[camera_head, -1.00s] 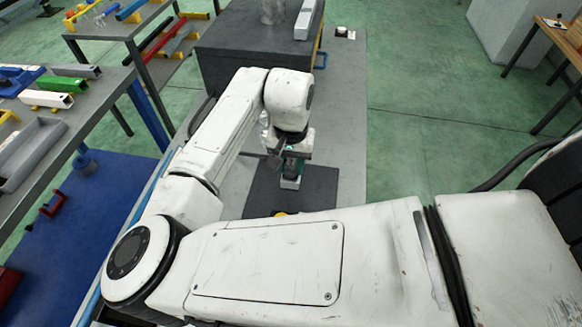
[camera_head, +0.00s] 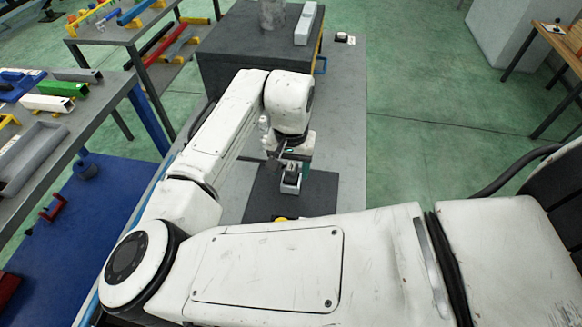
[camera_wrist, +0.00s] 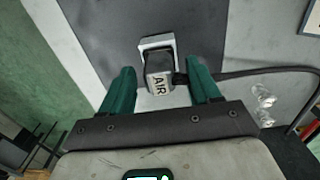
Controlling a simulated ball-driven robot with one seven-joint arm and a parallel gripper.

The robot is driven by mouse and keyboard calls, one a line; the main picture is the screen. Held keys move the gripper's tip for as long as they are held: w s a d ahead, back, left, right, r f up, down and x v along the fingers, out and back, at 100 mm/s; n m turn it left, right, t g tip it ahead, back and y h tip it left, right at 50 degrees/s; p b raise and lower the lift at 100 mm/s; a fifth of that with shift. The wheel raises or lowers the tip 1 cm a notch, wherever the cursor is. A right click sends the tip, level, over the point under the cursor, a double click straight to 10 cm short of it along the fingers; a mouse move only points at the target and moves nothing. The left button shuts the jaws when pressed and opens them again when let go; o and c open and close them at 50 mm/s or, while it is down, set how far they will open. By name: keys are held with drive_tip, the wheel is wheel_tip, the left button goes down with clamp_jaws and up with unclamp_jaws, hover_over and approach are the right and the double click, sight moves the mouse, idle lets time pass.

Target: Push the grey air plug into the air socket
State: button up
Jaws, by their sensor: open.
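The grey air plug (camera_wrist: 158,78), marked AIR, stands at the pale square air socket (camera_wrist: 155,42) in the wrist view. Its far end is within the socket's frame; how deep it sits I cannot tell. A dark cable leaves the plug to the right. My gripper (camera_wrist: 161,68) is open, with one green finger on each side of the plug and gaps between. In the head view, the plug (camera_head: 292,178) shows dark and small above the socket's pale rim (camera_head: 290,188), just below my gripper (camera_head: 297,163).
The socket stands on a dark plate (camera_head: 265,200) on the grey deck (camera_head: 350,110). A large dark box (camera_head: 250,55) is behind. Shelves with coloured parts (camera_head: 60,88) are at left. In the wrist view, the cable (camera_wrist: 260,72) crosses the right side, near clear fittings (camera_wrist: 263,95).

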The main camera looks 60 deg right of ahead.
wheel_tip(320, 180, up, 11)
drive_tip(key=b, duration=0.1)
drive_tip(key=shift+r+b, duration=0.2)
drive_tip(key=shift+b, duration=0.15)
idle(0.5)
